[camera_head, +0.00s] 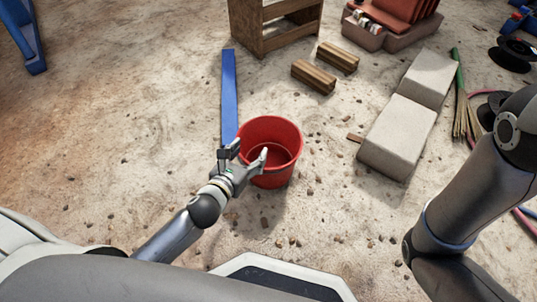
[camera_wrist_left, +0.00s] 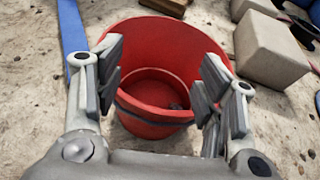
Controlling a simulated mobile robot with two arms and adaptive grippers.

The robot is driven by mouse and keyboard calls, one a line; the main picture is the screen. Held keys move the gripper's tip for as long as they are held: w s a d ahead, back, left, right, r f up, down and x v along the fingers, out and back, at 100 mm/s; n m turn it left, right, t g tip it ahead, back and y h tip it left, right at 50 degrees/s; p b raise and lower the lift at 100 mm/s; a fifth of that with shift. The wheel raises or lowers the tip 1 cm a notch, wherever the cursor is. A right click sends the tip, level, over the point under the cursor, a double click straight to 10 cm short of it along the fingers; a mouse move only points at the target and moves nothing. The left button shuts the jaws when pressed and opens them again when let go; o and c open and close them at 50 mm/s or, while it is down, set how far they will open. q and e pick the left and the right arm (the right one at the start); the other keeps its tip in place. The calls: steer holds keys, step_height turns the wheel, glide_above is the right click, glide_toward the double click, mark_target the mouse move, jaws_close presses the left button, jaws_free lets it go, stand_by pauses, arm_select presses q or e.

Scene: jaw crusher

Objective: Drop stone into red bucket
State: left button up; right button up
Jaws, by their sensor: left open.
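The red bucket (camera_head: 283,138) stands upright on the sandy ground near the middle of the head view. My left gripper (camera_head: 245,157) is at the bucket's near left side, above its rim. In the left wrist view the open left gripper (camera_wrist_left: 155,88) has its fingers apart with nothing between them, and the bucket (camera_wrist_left: 165,38) lies beyond and below. A small dark stone (camera_wrist_left: 176,106) shows on the bucket's floor. My right arm comes in at the right of the head view, but its gripper is out of sight.
A blue beam (camera_head: 229,95) lies left of the bucket. Two pale blocks (camera_head: 397,135) lie to the right, near a broom (camera_head: 461,105). Wooden pieces (camera_head: 314,75) and a wooden crate (camera_head: 262,30) are behind. Small stones are scattered about; the left ground is clear.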

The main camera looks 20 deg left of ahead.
arm_select(q)
steer(key=shift+v, duration=1.95)
